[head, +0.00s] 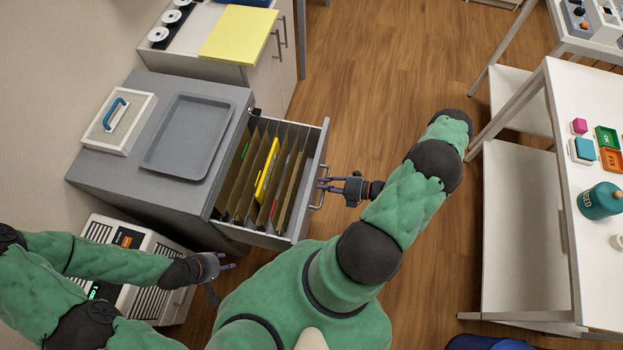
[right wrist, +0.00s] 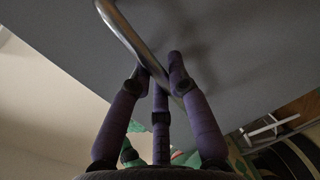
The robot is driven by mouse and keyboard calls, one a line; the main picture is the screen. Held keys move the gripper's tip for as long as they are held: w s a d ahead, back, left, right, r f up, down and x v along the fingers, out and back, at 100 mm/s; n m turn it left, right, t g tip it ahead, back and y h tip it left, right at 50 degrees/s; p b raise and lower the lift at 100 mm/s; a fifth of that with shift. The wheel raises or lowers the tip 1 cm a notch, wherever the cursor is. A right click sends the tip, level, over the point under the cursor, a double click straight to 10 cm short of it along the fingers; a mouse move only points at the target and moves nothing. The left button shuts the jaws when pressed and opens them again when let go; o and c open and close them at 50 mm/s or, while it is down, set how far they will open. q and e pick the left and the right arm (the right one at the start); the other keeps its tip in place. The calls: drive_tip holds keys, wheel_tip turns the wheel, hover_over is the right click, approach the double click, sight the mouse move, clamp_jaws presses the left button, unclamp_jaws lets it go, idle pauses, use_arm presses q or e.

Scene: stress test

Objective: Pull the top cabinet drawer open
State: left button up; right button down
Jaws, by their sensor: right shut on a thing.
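The grey cabinet (head: 165,170) stands at the left in the head view. Its top drawer (head: 313,155) is pulled well out to the right, showing several brown hanging folders and one yellow one inside. A metal bar handle (head: 318,204) is on the drawer front; it also crosses the right wrist view (right wrist: 122,32). My right gripper (head: 324,184) is shut on this handle, with its purple fingers around the bar. My left gripper (head: 222,269) hangs in front of the cabinet's near side, apart from the drawer; its finger opening is too small to tell.
A grey tray (head: 187,137) and a white box with a blue handle (head: 117,118) lie on the cabinet. A white slatted unit (head: 160,245) stands near my left arm. A white table (head: 575,110) with small items is at the right. Wooden floor (head: 400,70) between is clear.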

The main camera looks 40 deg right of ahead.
drive_tip(key=shift+f+v, duration=0.15)
drive_tip(key=shift+v, duration=0.6)
drive_tip(key=shift+f+v, duration=0.2)
drive_tip(key=shift+v, duration=0.6)
drive_tip(key=shift+s, duration=0.1)
drive_tip(key=c, duration=1.2)
unclamp_jaws()
drive_tip(key=shift+o, duration=0.2)
drive_tip(key=v, duration=1.2)
